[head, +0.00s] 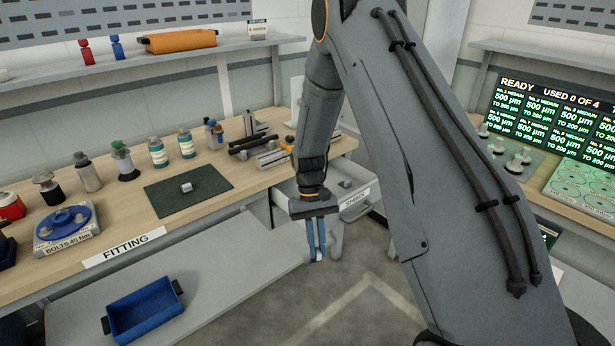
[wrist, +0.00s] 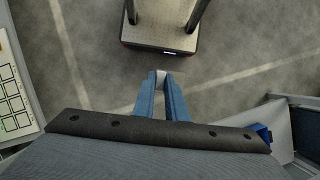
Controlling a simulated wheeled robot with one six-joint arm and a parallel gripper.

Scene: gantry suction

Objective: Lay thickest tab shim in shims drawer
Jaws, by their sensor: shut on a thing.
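My gripper (head: 316,256) points down in front of the fitting bench, its blue fingers shut on a small pale piece. In the wrist view the fingertips (wrist: 160,77) close on this pale piece (wrist: 158,74), apparently a tab shim; its thickness cannot be judged. The shims drawer (head: 355,198), with a white SHIMS label, stands pulled out at the bench's right end. My gripper is left of the label and lower in the head view, apart from the drawer front.
A dark green mat (head: 160,197) with a small metal part (head: 187,187) lies on the bench. Bottles and tools stand along the back. A blue bin (head: 145,308) sits on the lower shelf. A display (head: 545,115) stands at right. Open floor (head: 350,295) lies below my gripper.

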